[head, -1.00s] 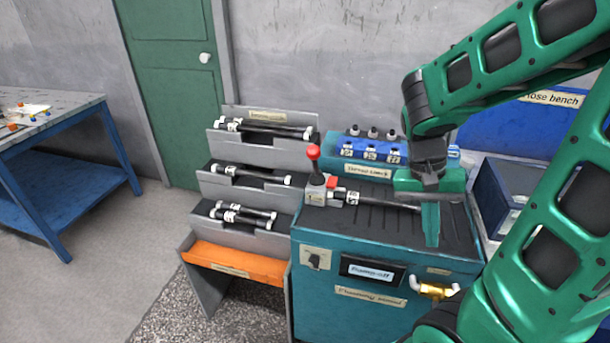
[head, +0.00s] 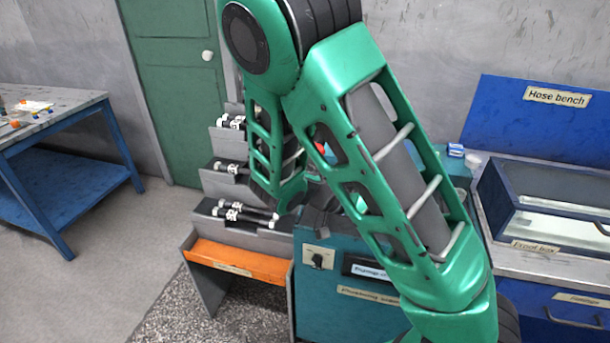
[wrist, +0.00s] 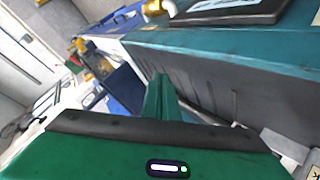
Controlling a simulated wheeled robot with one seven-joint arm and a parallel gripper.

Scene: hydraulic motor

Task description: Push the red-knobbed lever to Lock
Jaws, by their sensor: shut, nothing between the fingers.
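The lever is almost wholly hidden behind my arm in the head view; only a bit of its red knob (head: 320,147) shows through a gap. Its base, its position and any Lock mark are hidden. The lever belongs to the teal flushing stand (head: 318,285), whose top is mostly covered by my arm. In the head view the gripper itself is hidden behind my arm. The lever is not in the wrist view.
A grey hose rack (head: 208,212) with black hoses and an orange lower shelf (head: 225,257) stands left of the stand. A proof box (head: 550,215) stands right, by the blue hose bench board (head: 550,120). A blue table (head: 65,150) is far left, with open floor between.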

